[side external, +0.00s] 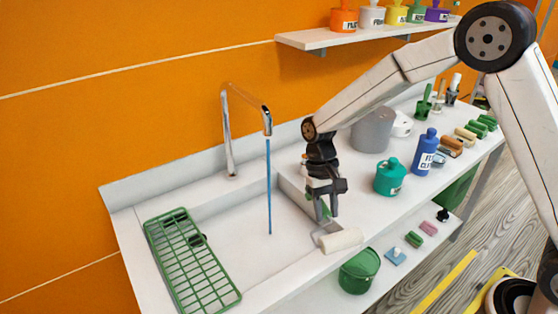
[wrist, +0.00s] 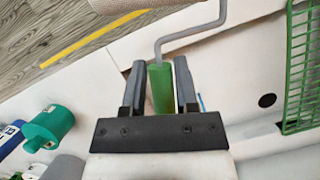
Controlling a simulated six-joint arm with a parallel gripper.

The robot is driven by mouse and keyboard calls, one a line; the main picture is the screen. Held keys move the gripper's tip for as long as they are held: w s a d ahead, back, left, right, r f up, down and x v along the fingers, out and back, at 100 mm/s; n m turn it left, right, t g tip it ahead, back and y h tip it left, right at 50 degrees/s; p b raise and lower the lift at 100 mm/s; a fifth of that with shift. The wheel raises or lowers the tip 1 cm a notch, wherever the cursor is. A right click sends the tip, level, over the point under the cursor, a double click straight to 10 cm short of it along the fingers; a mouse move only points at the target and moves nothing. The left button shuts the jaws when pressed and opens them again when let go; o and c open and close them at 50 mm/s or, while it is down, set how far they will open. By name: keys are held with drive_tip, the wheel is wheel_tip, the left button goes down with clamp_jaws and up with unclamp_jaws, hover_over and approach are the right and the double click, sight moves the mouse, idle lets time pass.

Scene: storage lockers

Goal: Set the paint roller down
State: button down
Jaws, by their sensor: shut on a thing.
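The paint roller has a cream roller head (side external: 341,240), a grey bent wire frame (wrist: 192,36) and a green handle (wrist: 161,90). My gripper (side external: 327,213) points down over the front right corner of the sink and is shut on the green handle. In the wrist view the handle lies between the two dark fingers of my gripper (wrist: 160,68). The roller head is at the counter's front rim by the sink; I cannot tell whether it touches the counter. The fingers hide part of the handle in the side view.
The white sink (side external: 240,235) has a running tap (side external: 229,130) and a green rack (side external: 190,258) at left. A teal pot (side external: 390,177) and blue bottle (side external: 425,152) stand right of my gripper. A green bucket (side external: 359,272) is below the front edge.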

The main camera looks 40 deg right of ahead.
drive_tip(key=s+a+r+m+t+y, duration=0.1)
drive_tip(key=s+a+m, duration=0.2)
drive_tip(key=a, duration=0.7)
drive_tip(key=s+a+r+m+t+y, duration=0.1)
drive_tip(key=s+a+m+y, duration=0.1)
drive_tip(key=a+m, duration=0.5)
drive_tip(key=shift+s+a+r, duration=0.15)
drive_tip(key=shift+s+a, duration=0.55)
drive_tip(key=shift+a, duration=0.95)
drive_tip(key=shift+w, duration=0.1)
drive_tip(key=shift+w+a+f, duration=1.2)
drive_tip(key=shift+w+f, duration=0.35)
drive_tip(key=shift+w, duration=0.3)
drive_tip(key=shift+w+a+f, duration=1.2)
drive_tip(key=shift+w+f, duration=0.35)
drive_tip(key=shift+w, duration=0.35)
drive_tip(key=shift+w+a+f, duration=1.2)
drive_tip(key=shift+w+f, duration=0.35)
drive_tip(key=shift+w, duration=0.3)
